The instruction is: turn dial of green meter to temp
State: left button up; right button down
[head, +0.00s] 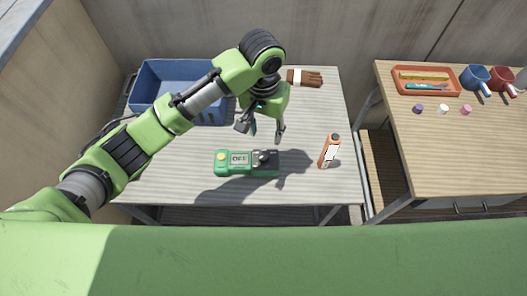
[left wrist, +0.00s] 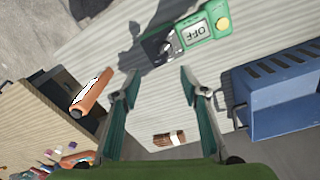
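The green meter (head: 246,162) lies on the grey slatted table, with a yellow button at its left end and a display reading OFF. Its dark dial (head: 264,158) is at the right end. The meter (left wrist: 196,32) also shows at the top of the left wrist view, reading OFF upside down; its dial (left wrist: 162,46) is partly in shadow. My left gripper (head: 262,131) hangs above and behind the meter, open and empty. Its two fingers are spread apart in the left wrist view (left wrist: 158,75), with the dial beyond them. My right gripper is not in view.
A wooden desk (head: 450,150) with an orange tray (head: 400,87) and mugs stands to the right.

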pick_arm(q)
jog(key=p, duration=0.1)
send_near(264, 156)
notch_tip(264, 156, down, 7)
jog(key=shift+d+r, duration=0.1)
jog(key=shift+f, duration=0.85)
jog(key=shift+c, duration=0.5)
jog(key=c, duration=1)
